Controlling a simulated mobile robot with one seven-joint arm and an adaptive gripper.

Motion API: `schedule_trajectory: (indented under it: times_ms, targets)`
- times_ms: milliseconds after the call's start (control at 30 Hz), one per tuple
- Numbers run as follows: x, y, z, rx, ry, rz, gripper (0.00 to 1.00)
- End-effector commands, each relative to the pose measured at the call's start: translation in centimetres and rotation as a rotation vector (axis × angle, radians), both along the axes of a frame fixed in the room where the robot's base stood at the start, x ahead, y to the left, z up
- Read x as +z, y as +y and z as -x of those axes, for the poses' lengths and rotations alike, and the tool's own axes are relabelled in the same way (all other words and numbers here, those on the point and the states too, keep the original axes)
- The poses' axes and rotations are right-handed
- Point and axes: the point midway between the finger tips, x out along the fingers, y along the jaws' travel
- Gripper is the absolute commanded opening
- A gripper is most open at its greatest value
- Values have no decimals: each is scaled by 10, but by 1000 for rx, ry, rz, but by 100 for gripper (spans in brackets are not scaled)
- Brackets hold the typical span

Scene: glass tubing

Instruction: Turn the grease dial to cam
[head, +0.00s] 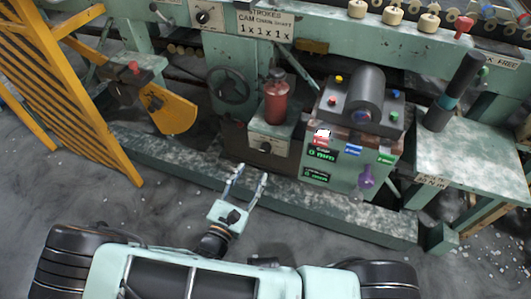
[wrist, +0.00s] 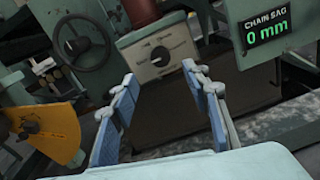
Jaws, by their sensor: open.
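A round black dial (head: 265,147) sits on a pale plate on the front of a green box, below a red bottle (head: 277,100). In the wrist view this dial (wrist: 160,56) shows ahead, between and beyond my fingertips. Small marks surround it, but I cannot read them or tell its setting. My gripper (head: 248,172) is open and empty, below and in front of the dial, apart from it. In the wrist view the blue-padded fingers of my gripper (wrist: 159,72) are spread wide. A second black dial (head: 203,17) is on the upper beam, beside the strokes sign (head: 265,25).
A handwheel (head: 232,84) is left of the bottle. A control box (head: 343,165) with a purple knob (head: 367,177) and green displays stands to the right. A yellow guard (head: 75,90) is at the left. A low green rail (head: 330,205) runs along the machine's foot.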

Motion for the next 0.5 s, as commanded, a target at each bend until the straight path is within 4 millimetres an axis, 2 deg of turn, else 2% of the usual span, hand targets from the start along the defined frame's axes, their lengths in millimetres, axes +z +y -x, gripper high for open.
schedule_trajectory:
  times_ms: [300,500]
  targets:
    - [-2,-23,-54,-4,-3,0,43]
    - [-1,-34,-81,-4,-2,0,43]
